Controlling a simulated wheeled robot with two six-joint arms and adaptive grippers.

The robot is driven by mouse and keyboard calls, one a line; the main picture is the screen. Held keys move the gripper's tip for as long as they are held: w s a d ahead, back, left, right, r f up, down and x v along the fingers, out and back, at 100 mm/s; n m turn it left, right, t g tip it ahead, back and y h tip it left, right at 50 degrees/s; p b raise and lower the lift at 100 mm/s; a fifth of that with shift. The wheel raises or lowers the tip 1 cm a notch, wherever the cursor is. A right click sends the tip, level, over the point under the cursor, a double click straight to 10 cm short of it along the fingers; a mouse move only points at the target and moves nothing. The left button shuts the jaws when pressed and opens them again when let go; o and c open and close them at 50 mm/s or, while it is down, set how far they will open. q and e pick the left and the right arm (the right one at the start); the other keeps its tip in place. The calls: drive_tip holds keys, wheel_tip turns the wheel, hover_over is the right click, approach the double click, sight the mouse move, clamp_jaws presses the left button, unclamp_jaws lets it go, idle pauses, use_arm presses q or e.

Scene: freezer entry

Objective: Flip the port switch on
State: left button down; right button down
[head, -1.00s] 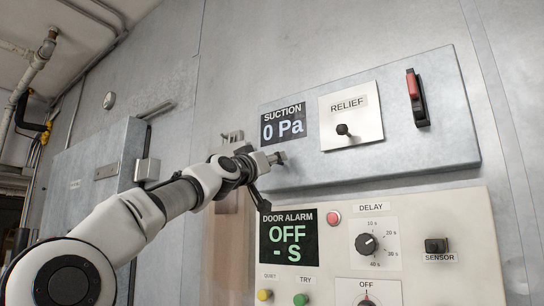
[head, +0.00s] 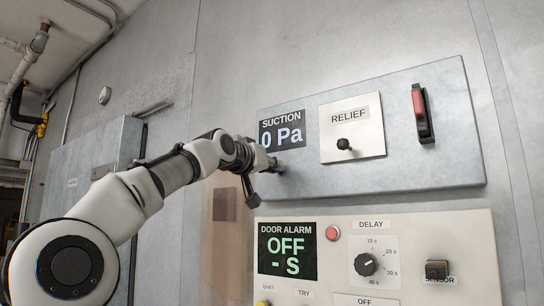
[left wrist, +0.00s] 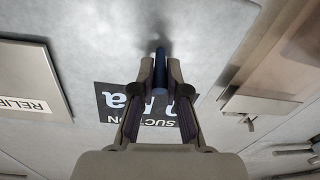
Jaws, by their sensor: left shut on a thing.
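The sloping grey suction panel (head: 400,185) carries a SUCTION display (head: 283,134) reading 0 Pa. My left gripper (head: 275,164) is at the panel's left part, just below that display. In the left wrist view my left gripper (left wrist: 160,75) is closed around a short dark blue peg-like lever (left wrist: 160,60). The gripper hides most of this lever in the head view, and no label for it shows. My right gripper is not in view.
To the right are the RELIEF toggle (head: 344,144) and a red-handled switch (head: 420,112). Below is the door alarm panel (head: 455,285), with its display (head: 288,250) reading OFF, a delay knob (head: 367,264) and a sensor button (head: 437,269). A grey cabinet (head: 85,180) stands left.

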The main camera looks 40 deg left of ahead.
use_arm(q)
drive_tip(key=shift+r, duration=0.15)
drive_tip(key=c, duration=1.2)
unclamp_jaws()
drive_tip(key=shift+s, duration=0.15)
